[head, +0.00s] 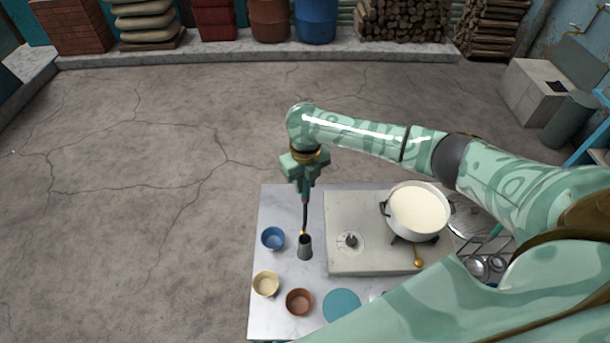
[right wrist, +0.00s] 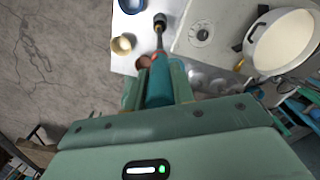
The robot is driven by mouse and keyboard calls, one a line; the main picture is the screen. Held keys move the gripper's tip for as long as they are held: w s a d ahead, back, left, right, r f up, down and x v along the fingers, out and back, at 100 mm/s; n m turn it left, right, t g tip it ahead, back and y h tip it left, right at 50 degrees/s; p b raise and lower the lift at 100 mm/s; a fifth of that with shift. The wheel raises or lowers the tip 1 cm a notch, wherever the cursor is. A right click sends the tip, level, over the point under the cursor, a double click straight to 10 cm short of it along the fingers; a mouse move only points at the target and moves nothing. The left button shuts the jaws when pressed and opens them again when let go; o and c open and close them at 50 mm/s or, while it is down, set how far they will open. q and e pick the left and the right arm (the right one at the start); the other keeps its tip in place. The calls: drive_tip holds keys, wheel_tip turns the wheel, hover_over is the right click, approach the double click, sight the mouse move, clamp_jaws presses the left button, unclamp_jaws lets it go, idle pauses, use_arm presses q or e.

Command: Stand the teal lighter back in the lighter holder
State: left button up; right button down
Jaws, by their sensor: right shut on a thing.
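My right gripper (head: 305,186) is shut on the teal lighter (right wrist: 158,85), which hangs with its dark rod pointing down. In the head view the rod (head: 305,214) ends in a small brass tip at the mouth of the lighter holder. The holder (head: 305,249) is a dark grey cup on the marble top, left of the stove. It also shows in the right wrist view (right wrist: 159,20). I cannot tell whether the tip is just inside the mouth or just above it. My left gripper is not in view.
A blue bowl (head: 273,238), a cream bowl (head: 266,284) and a brown bowl (head: 299,301) stand left of and below the holder. The stove (head: 345,262) carries a white pot of milk (head: 419,209). A teal disc (head: 342,305) lies in front.

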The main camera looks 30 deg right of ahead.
sight(305, 209)
drive_tip(key=shift+f, duration=0.5)
wheel_tip(305, 209, down, 3)
drive_tip(key=b, duration=0.3)
drive_tip(key=shift+s+r, duration=0.1)
drive_tip(key=shift+r, duration=0.05)
drive_tip(key=shift+f+b, duration=3)
drive_tip(key=shift+f, duration=1.5)
drive_tip(key=c, duration=1.1)
unclamp_jaws()
wheel_tip(305, 209, up, 16)
drive_tip(key=shift+r+p, duration=0.15)
drive_tip(key=shift+p, duration=0.8)
